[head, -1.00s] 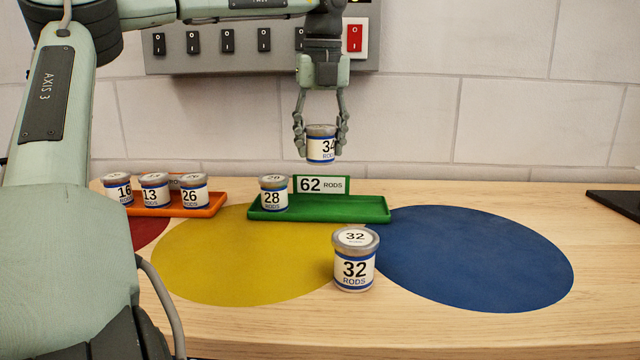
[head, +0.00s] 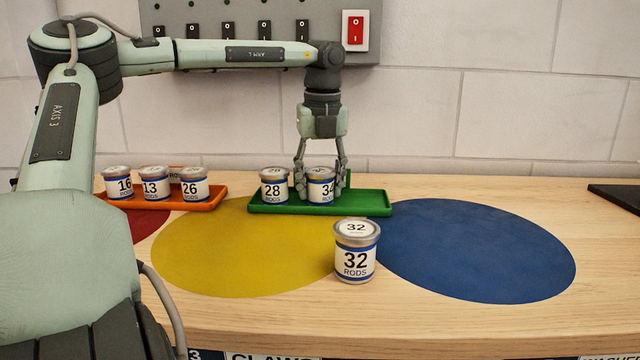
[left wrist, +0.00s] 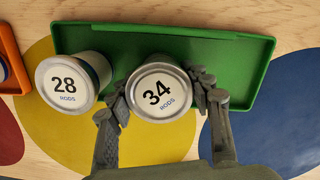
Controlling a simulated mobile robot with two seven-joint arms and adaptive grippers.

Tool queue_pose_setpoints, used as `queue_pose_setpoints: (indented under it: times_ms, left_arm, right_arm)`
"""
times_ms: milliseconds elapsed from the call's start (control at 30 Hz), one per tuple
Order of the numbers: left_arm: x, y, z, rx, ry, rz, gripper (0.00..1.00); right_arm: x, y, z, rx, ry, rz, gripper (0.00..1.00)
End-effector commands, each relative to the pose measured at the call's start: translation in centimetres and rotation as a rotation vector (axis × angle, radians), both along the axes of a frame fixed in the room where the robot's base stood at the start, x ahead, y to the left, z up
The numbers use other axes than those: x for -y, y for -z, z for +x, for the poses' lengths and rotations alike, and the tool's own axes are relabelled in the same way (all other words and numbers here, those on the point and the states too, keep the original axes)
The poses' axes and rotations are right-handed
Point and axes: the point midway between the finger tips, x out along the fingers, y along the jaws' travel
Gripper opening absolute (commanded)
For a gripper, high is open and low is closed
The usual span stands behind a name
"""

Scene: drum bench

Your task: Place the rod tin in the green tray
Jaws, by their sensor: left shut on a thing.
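My left gripper (head: 320,186) is shut on the tin marked 34 rods (head: 321,188), with a finger on each side of it. The tin is upright in the green tray (head: 372,203), just right of the tin marked 28 rods (head: 273,188). In the left wrist view the 34 tin (left wrist: 158,92) sits between the fingers (left wrist: 165,98), over the tray (left wrist: 252,60). Whether its base touches the tray floor I cannot tell. A tin marked 32 rods (head: 356,252) stands on the bench in front, between the yellow and blue discs. My right gripper is not in view.
An orange tray (head: 215,194) at the left holds tins marked 16, 13 and 26. Yellow (head: 230,255) and blue (head: 480,250) discs lie flat on the wooden bench. A switch panel (head: 250,25) is on the wall behind. The green tray's right part is free.

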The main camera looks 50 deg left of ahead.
Motion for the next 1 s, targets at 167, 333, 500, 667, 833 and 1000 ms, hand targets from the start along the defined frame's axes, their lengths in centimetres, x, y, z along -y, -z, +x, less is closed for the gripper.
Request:
queue_pose_setpoints:
  times_ms: [167, 333, 500, 667, 833, 1000]
  left_arm:
    - [0.0, 0.2, 0.0, 0.001, 0.000, 0.000, 0.15]
    - [0.0, 0.2, 0.0, 0.000, 0.000, 0.000, 0.62]
    - [0.0, 0.2, 0.0, 0.000, 0.000, 0.000, 0.71]
    - [0.0, 0.2, 0.0, 0.000, 0.000, 0.000, 0.71]
    - [0.0, -0.2, 0.0, 0.000, 0.000, 0.000, 0.71]
    - [0.3, -3.6, -0.1, 0.004, -0.001, 0.005, 0.71]
  right_arm:
    - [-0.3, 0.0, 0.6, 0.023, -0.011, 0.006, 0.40]
    - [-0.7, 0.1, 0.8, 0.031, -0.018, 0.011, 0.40]
    - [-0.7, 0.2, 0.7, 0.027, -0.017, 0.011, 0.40]
    - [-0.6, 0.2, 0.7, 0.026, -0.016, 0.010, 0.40]
    - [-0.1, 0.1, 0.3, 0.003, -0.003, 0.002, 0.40]
    - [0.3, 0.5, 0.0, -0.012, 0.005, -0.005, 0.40]
